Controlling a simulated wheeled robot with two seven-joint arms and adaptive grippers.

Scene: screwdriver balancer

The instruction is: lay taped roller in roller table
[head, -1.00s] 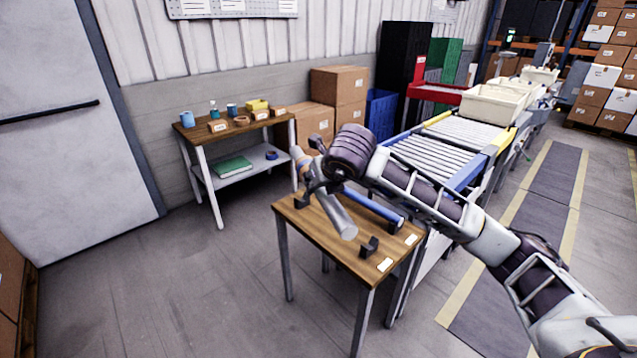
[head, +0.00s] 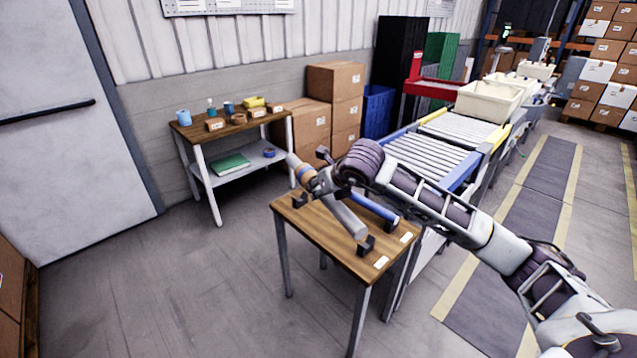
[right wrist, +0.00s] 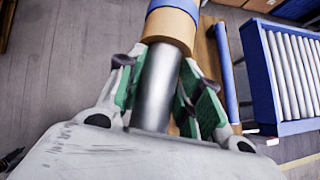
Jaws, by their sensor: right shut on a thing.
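The taped roller is a grey metal cylinder (head: 346,217) with a tan tape band (right wrist: 169,28) and a blue part beyond it. My right gripper (head: 322,183) is shut around it. In the right wrist view, the green-padded fingers (right wrist: 163,78) flank the grey metal below the tan band. In the head view the roller slants over the small wooden table, its grey end near a black cradle (head: 366,246). I cannot tell whether they touch. The roller table (head: 432,157) has grey rollers between blue rails and stands behind. My left gripper is not in view.
A blue tube (head: 375,207) lies on the small wooden table (head: 331,243), near the held roller. A second bench (head: 240,130) with tape rolls and small boxes stands at the back left. A cream bin (head: 487,102) sits farther along the conveyor. The floor at left is clear.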

